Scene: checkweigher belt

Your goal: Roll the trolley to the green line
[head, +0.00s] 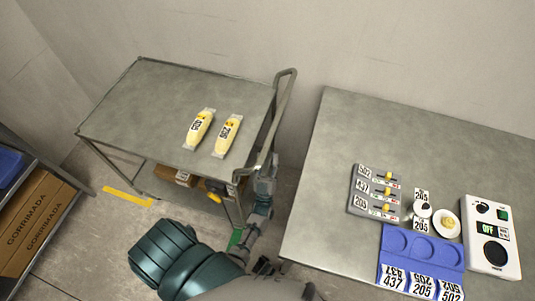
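The grey metal trolley (150,105) stands at the left, its push handle (287,95) on its right side. My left gripper (268,166) is at the near lower part of this handle, with its fingers overlapping the bar. Whether they are closed around it is too small to tell. My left forearm runs below it near the trolley's near right corner. My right gripper cannot be made out.
Two yellow packs, 403 (199,128) and 296 (227,135), lie on the trolley top. A yellow floor strip (128,196) lies at its near left. A table (335,145) with a scale (490,236) stands right. A shelf with cartons (35,222) is at left.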

